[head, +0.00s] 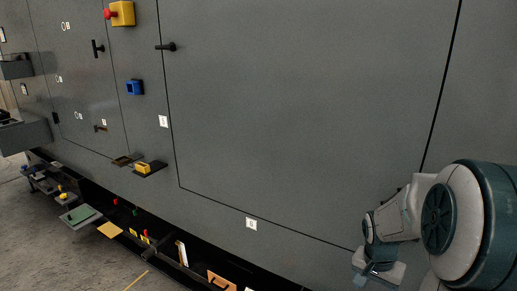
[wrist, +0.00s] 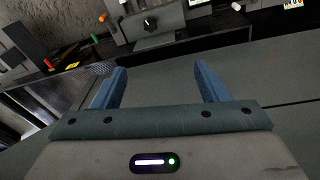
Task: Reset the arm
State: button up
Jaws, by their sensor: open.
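My gripper (head: 378,272) is at the lower right of the head view, at the end of my bent arm and in front of the grey enclosure wall (head: 300,110). In the wrist view my gripper (wrist: 158,75) shows two blue fingers spread wide apart. Nothing is between them. Beyond the fingers is a grey block with a black knob (wrist: 150,24), apart from the fingertips. Part of my arm is cut off by the right edge of the head view.
A yellow box with a red button (head: 122,13), a blue socket (head: 134,88) and black handles (head: 167,46) stick out from the wall. A small black shelf (head: 157,167) carries a yellow part. A low ledge holds a green plate (head: 82,217) and several small parts.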

jog(key=s+a+r+n+p, duration=0.3)
jog(key=s+a+r+p, duration=0.1)
jog(key=r, duration=0.4)
jog(key=s+a+r+n+t+y+p, duration=0.1)
jog(key=s+a+r+p, duration=0.3)
jog(key=r, duration=0.5)
jog(key=s+a+r+n+t+p, duration=0.1)
jog(key=s+a+r+n+p, duration=0.3)
jog(key=a+r, duration=0.3)
jog(key=shift+r+n+y+p, duration=0.3)
jog(key=shift+r+y+p, duration=0.1)
jog(key=shift+r+p, duration=0.4)
